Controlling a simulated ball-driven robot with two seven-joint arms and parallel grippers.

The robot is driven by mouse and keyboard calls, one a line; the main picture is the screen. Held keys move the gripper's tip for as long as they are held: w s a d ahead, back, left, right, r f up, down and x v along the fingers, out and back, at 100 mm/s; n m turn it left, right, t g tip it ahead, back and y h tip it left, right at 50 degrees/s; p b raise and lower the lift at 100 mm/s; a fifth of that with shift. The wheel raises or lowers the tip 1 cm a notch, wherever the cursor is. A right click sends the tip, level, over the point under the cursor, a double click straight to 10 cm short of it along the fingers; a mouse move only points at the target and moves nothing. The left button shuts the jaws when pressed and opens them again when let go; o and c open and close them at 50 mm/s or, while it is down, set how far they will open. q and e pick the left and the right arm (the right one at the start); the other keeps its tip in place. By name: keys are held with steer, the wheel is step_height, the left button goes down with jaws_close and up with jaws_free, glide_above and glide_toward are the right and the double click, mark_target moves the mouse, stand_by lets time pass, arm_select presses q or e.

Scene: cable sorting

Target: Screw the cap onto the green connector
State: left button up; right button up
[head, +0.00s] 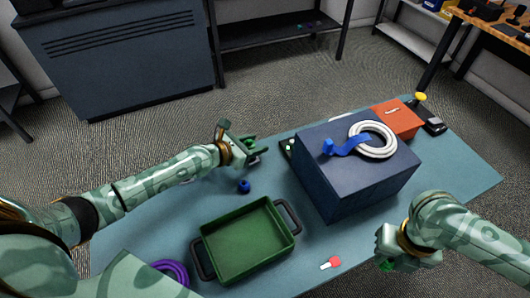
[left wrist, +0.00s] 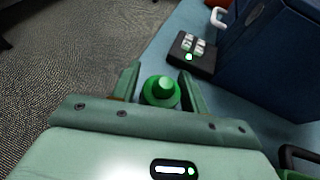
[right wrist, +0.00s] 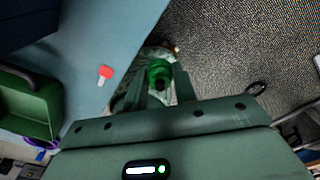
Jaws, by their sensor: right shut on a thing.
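My left gripper (head: 254,148) is near the table's far left edge. In the left wrist view, a green round piece with a narrower raised top (left wrist: 160,91) sits between its fingers. I cannot tell whether the fingers press on it. My right gripper (head: 385,254) is at the table's right front side, well apart from the left one. In the right wrist view it is shut on a green cylindrical piece (right wrist: 158,73) with a dark part at its lower end. I cannot tell for sure which green piece is the cap and which is the connector.
A dark blue box (head: 345,185) stands between the grippers, with a white cable coil (head: 373,139) and blue connector (head: 345,147) on top. A green tray (head: 222,228) is in front. A blue ring piece (head: 244,187), purple cable (head: 170,270) and red-and-white piece (head: 332,263) lie nearby.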

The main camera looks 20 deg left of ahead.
arm_select(q)
steer(key=c, duration=0.7)
